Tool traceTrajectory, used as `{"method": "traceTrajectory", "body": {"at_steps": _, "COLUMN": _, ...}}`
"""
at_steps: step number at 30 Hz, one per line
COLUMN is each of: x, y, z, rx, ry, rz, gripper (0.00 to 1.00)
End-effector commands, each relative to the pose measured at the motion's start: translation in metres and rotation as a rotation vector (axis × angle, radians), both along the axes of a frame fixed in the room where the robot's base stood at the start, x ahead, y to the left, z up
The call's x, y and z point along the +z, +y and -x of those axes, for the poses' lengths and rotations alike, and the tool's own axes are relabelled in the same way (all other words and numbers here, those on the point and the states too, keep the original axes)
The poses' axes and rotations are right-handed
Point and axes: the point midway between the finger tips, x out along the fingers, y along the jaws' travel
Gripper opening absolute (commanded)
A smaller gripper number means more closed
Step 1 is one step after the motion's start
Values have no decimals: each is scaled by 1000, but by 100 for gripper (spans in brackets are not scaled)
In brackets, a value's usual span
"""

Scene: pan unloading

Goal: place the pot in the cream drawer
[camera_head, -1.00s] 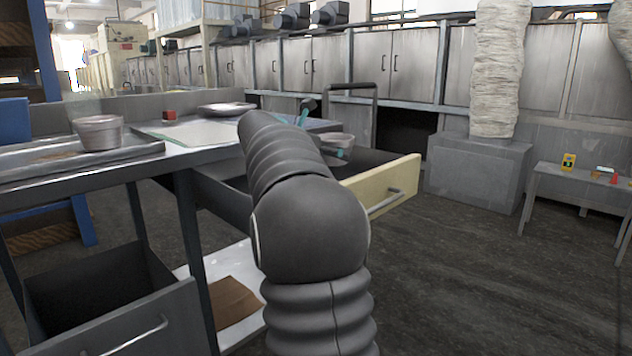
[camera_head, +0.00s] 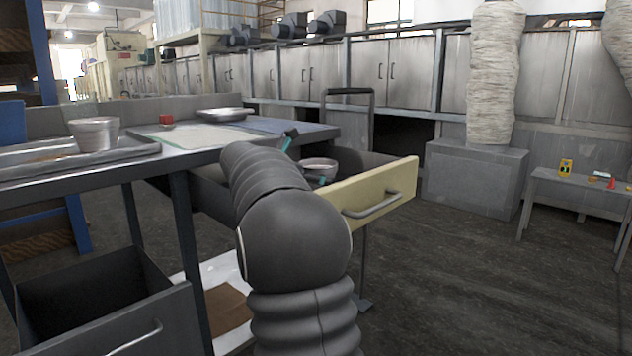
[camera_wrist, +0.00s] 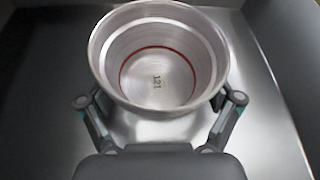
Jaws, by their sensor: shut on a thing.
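The pot (camera_wrist: 158,55) is a round metal vessel with a red ring and dark marks on its inner bottom. In the wrist view my gripper (camera_wrist: 162,105) has a finger on each side of it and is shut on it. In the head view the pot (camera_head: 319,167) shows small and upright, inside the open cream drawer (camera_head: 380,190), behind its cream front. The wrist view shows the drawer's bare grey floor (camera_wrist: 50,110) around the pot. Whether the pot touches that floor I cannot tell. My arm hides part of the drawer in the head view.
A metal worktable (camera_head: 180,150) bears a tray (camera_head: 125,153) with another pot (camera_head: 94,133), a red block (camera_head: 166,119) and a shallow dish (camera_head: 225,114). A grey drawer (camera_head: 150,320) stands open at lower left. A small side table (camera_head: 570,185) stands at right; the floor between is clear.

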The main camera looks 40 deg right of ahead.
Motion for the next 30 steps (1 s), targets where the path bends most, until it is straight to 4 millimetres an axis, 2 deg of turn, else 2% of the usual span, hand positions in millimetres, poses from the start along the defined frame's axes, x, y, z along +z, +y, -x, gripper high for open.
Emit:
{"method": "traceTrajectory", "body": {"at_steps": 2, "x": -2, "y": 0, "z": 0, "rx": 0, "ry": 1, "rz": 0, "gripper": 54}}
{"method": "traceTrajectory", "body": {"at_steps": 3, "x": -3, "y": 0, "z": 0, "rx": 0, "ry": 0, "rz": 0, "gripper": 95}}
{"method": "traceTrajectory", "body": {"at_steps": 4, "x": -3, "y": 0, "z": 0, "rx": 0, "ry": 0, "rz": 0, "gripper": 100}}
{"method": "traceTrajectory", "body": {"at_steps": 17, "x": 2, "y": 1, "z": 0, "rx": 1, "ry": 0, "rz": 0, "gripper": 100}}
{"method": "traceTrajectory", "body": {"at_steps": 23, "x": 15, "y": 29, "z": -2, "rx": 4, "ry": -2, "rz": 1, "gripper": 100}}
{"method": "traceTrajectory", "body": {"at_steps": 30, "x": 34, "y": 73, "z": -3, "rx": 4, "ry": -2, "rz": 0, "gripper": 100}}
